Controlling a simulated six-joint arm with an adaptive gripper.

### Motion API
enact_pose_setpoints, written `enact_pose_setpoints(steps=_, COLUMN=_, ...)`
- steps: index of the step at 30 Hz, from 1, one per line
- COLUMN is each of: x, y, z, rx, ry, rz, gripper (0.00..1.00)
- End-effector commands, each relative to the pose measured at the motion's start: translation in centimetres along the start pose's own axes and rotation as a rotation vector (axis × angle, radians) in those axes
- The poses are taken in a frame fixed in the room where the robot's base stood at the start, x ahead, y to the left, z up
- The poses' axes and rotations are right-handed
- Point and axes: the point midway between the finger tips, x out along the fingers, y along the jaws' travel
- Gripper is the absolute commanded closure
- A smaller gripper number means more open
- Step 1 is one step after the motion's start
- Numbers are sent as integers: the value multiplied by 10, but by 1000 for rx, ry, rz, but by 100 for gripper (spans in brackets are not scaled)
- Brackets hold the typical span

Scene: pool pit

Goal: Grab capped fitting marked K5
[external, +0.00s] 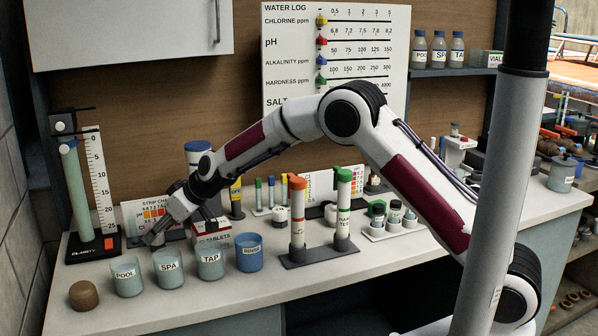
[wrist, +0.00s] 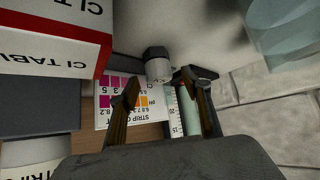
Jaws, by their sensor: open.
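A small pale cylinder with a dark faceted cap (wrist: 158,66) lies just beyond my fingertips in the wrist view. It looks like the capped fitting, but no K5 mark is readable. My gripper (wrist: 160,84) is open and empty, with one finger at each side of the line toward this piece; it looks apart from it. In the external view my gripper (external: 180,229) is low over the left part of the bench, by the tablets box. I cannot make out the capped piece there.
The red and white tablets box (wrist: 45,45) is close on the left; it also shows in the external view (external: 211,232). A strip chart (wrist: 118,112) stands behind. Several labelled cups, such as the SPA cup (external: 168,268), line the front. The clarity stand (external: 93,247) is at left.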

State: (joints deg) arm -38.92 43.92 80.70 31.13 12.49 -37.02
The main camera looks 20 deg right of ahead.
Motion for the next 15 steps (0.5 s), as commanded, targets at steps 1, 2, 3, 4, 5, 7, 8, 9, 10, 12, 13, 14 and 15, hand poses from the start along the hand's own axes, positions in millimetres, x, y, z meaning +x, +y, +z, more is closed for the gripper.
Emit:
enact_pose_setpoints(steps=1, x=6, y=1, z=2, rx=2, ry=-1, rz=0, gripper=52)
enact_pose_setpoints(steps=2, x=9, y=1, z=3, rx=2, ry=-1, rz=0, gripper=52)
enact_pose_setpoints(steps=3, x=12, y=1, z=2, rx=1, ry=0, rz=0, gripper=52)
enact_pose_setpoints(steps=4, x=14, y=1, z=2, rx=1, ry=0, rz=0, gripper=52)
enact_pose_setpoints(steps=5, x=17, y=1, z=2, rx=0, ry=0, rz=0, gripper=52)
enact_pose_setpoints(steps=7, x=22, y=1, z=2, rx=-1, ry=0, rz=0, gripper=52)
enact_pose_setpoints(steps=8, x=24, y=1, z=2, rx=-1, ry=0, rz=0, gripper=52)
enact_pose_setpoints(steps=9, x=25, y=1, z=2, rx=0, ry=0, rz=0, gripper=52)
enact_pose_setpoints(steps=10, x=26, y=1, z=2, rx=0, ry=0, rz=0, gripper=52)
enact_pose_setpoints(steps=12, x=28, y=1, z=2, rx=1, ry=1, rz=0, gripper=52)
enact_pose_setpoints(steps=13, x=28, y=1, z=2, rx=1, ry=1, rz=0, gripper=52)
enact_pose_setpoints(steps=14, x=29, y=1, z=1, rx=1, ry=1, rz=0, gripper=52)
enact_pose_setpoints(steps=15, x=29, y=1, z=1, rx=1, ry=1, rz=0, gripper=52)
